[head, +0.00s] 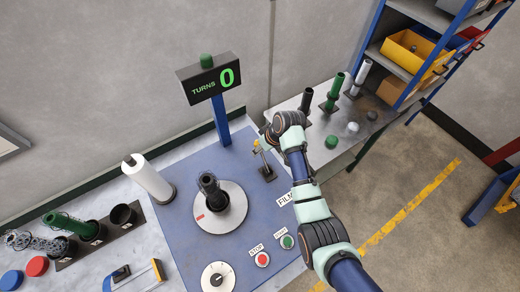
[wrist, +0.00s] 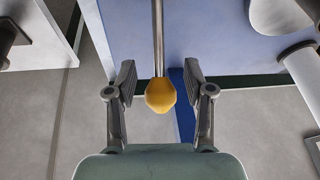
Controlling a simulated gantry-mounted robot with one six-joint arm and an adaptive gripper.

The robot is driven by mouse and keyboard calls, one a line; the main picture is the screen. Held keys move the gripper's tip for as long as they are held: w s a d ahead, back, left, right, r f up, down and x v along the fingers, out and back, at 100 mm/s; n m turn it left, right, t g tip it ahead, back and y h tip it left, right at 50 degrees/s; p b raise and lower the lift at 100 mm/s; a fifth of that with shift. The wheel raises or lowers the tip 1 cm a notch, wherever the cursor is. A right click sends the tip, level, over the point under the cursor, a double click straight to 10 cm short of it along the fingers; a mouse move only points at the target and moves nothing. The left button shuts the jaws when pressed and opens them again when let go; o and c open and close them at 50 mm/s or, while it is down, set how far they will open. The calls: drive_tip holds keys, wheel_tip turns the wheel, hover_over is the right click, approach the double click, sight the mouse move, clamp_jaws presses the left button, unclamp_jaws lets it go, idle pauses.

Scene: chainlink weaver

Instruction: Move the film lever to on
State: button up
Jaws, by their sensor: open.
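The film lever stands on the blue work surface (head: 185,215), on a small dark base (head: 267,174), beside the partly covered FILM label (head: 285,199). Its yellow knob (wrist: 160,95) and metal rod (wrist: 158,40) fill the middle of the wrist view. My gripper (wrist: 159,84) is open, with one finger on each side of the knob and rod. A gap shows on both sides, so neither finger appears to touch. In the head view my arm reaches over from the lower right, and the gripper is largely hidden at the lever's top. ON and OFF marks cannot be read.
A turntable (head: 235,215) with a dark upright piece stands left of the lever. A white roll (head: 148,178) is farther left. The TURNS display (head: 209,78) reads 0 behind. Red (head: 262,259) and green (head: 287,242) buttons are in front. A side table with spools is right.

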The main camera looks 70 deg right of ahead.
drive_tip(key=shift+w+f, duration=0.25)
drive_tip(key=shift+f, duration=0.35)
clamp_jaws()
